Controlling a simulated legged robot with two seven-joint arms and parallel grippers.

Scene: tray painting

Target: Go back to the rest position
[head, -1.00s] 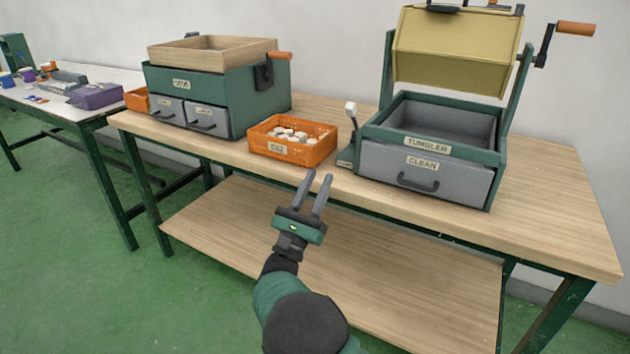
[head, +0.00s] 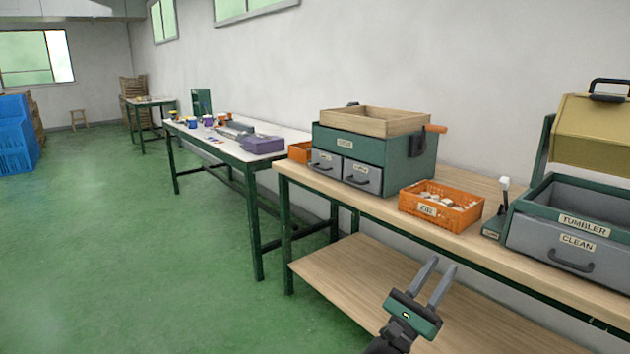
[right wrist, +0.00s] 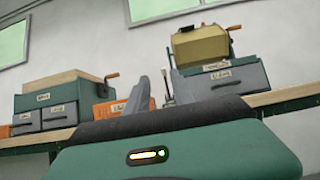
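My right gripper (head: 436,283) is in front of the wooden workbench in the head view, above its lower shelf. Its two fingers stand apart with nothing between them. In the right wrist view the gripper (right wrist: 150,88) points toward the bench, its fingers partly covering an orange crate. My left gripper is in neither view.
The workbench (head: 470,228) carries a green drawer box (head: 395,160), an orange crate of pale pieces (head: 468,216) and the tumbler (head: 528,218) at right. A pale table (head: 222,151) with small pots stands further left. The green floor (head: 120,260) at left is clear.

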